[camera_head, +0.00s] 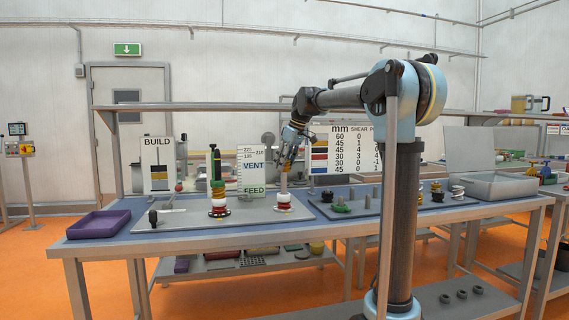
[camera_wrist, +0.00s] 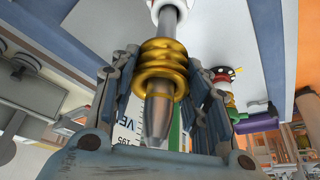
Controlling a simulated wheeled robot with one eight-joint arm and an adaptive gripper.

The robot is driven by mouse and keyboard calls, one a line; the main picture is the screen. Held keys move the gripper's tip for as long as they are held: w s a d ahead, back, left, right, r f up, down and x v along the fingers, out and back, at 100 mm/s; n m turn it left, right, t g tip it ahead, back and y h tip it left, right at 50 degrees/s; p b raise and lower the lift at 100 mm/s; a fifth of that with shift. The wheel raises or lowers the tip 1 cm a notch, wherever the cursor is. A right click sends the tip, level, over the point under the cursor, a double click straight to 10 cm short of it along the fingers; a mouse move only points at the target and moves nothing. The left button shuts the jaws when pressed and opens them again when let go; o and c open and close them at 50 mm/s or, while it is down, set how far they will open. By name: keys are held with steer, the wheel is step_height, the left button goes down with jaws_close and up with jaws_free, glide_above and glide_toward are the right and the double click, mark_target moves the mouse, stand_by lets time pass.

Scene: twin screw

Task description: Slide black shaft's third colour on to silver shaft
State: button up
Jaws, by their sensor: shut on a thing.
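My gripper (camera_head: 285,163) is shut on a gold ribbed ring (camera_wrist: 161,66), with a finger on each side of it. The ring is around the silver shaft (camera_wrist: 158,118), near its tapered tip, in the wrist view. The silver shaft (camera_head: 284,182) stands upright in the head view, with red and white pieces (camera_head: 283,203) at its base. To its left stands the black shaft (camera_head: 213,163), with green, yellow, white and red pieces (camera_head: 218,200) stacked low. The BUILD sign (camera_head: 158,165) pictures a shaft with coloured bands; their exact order is too small to read.
A VENT/FEED scale card (camera_head: 251,172) stands between and behind the shafts. A number chart (camera_head: 345,150) stands at the right. A grey board (camera_head: 340,205) holds pegs and a green piece. A purple tray (camera_head: 98,224) lies at the left, and a grey bin (camera_head: 490,185) at the right.

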mark_target(284, 172)
steer(key=shift+f, duration=2.05)
steer(key=o, duration=1.3)
steer(key=v, duration=1.1)
steer(key=shift+s+d+r, duration=0.1)
steer(key=shift+d+r, duration=0.05)
steer(key=shift+r, duration=0.2)
steer(key=shift+d, duration=0.1)
steer(key=s+d+f+m+h, duration=0.1)
steer(key=s+d+f+m, duration=0.2)
steer(key=s+f, duration=0.9)
steer(key=s+d+f+m+h, duration=0.1)
steer(key=s+d+f+m, duration=0.3)
steer(key=s+d+f, duration=0.6)
steer(key=s+d+f+m+h, duration=0.1)
steer(key=s+d+f+m, duration=0.3)
steer(key=s+f, duration=1.2)
steer(key=shift+s+d+f+h, duration=0.1)
steer(key=shift+d+f+h, duration=0.1)
steer(key=shift+d+f, duration=0.65)
steer(key=shift+s+d+f+h, duration=0.1)
steer(key=shift+d+f+h, duration=0.1)
steer(key=shift+d+f, duration=0.65)
